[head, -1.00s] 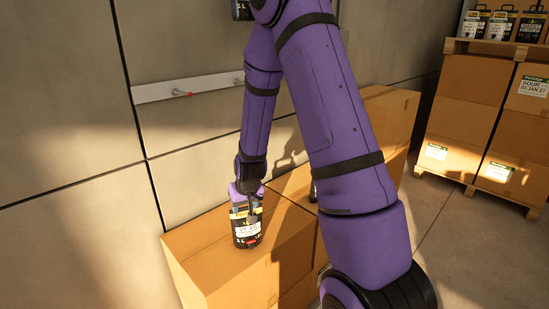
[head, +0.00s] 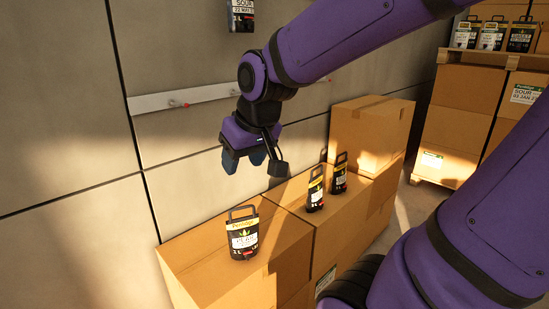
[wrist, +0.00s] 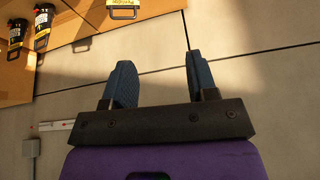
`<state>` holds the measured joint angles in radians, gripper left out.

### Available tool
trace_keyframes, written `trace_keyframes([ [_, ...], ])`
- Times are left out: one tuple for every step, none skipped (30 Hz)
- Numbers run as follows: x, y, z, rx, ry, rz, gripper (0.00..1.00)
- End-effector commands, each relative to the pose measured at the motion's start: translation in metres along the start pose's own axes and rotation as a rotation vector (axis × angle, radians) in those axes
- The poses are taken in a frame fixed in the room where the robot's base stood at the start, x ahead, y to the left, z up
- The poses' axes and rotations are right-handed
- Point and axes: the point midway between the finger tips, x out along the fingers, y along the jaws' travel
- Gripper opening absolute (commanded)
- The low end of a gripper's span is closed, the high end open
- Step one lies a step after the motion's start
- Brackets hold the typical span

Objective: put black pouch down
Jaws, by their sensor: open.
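The black pouch (head: 242,236), with a yellow band, a white label and a handle on top, stands upright on the nearest cardboard box (head: 190,262) in the head view. My gripper (head: 243,163) is open and empty, above the pouch and apart from it. In the wrist view my gripper (wrist: 162,82) shows two blue fingers spread apart with nothing between them. The pouch's handle and yellow top (wrist: 124,8) show at the top edge of the wrist view; the rest of it is cut off.
Two similar black pouches (head: 315,188) (head: 340,174) stand on boxes to the right. A wall rail (head: 200,97) with pegs runs behind my gripper, and another pouch (head: 241,14) hangs above it. Stacked cartons (head: 465,110) with several pouches on top stand at the right.

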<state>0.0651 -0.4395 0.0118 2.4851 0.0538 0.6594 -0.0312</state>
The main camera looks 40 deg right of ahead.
Motion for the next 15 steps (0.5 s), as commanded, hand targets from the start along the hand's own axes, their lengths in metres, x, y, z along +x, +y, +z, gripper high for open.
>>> trace_keyframes([
  [-0.015,-0.003,0.009,-0.010,0.012,-0.002,0.53],
  [-0.022,-0.004,0.015,-0.016,0.014,-0.002,0.53],
  [-0.031,-0.005,0.024,-0.023,0.015,-0.002,0.53],
  [-0.038,-0.005,0.029,-0.028,0.018,-0.001,0.53],
  [-0.044,-0.006,0.035,-0.032,0.019,-0.001,0.53],
  [-0.051,-0.007,0.043,-0.038,0.021,-0.001,0.53],
  [-0.056,-0.007,0.048,-0.041,0.023,-0.001,0.53],
  [-0.060,-0.007,0.053,-0.044,0.022,-0.001,0.53],
  [-0.065,-0.007,0.059,-0.047,0.024,0.000,0.53],
  [-0.068,-0.007,0.062,-0.049,0.024,0.000,0.53],
  [-0.071,-0.007,0.066,-0.051,0.025,0.001,0.53],
  [-0.074,-0.007,0.070,-0.053,0.024,0.001,0.53],
  [-0.075,-0.007,0.072,-0.054,0.024,0.002,0.53],
  [-0.076,-0.007,0.073,-0.055,0.024,0.002,0.53],
  [-0.077,-0.007,0.075,-0.056,0.024,0.002,0.53],
])
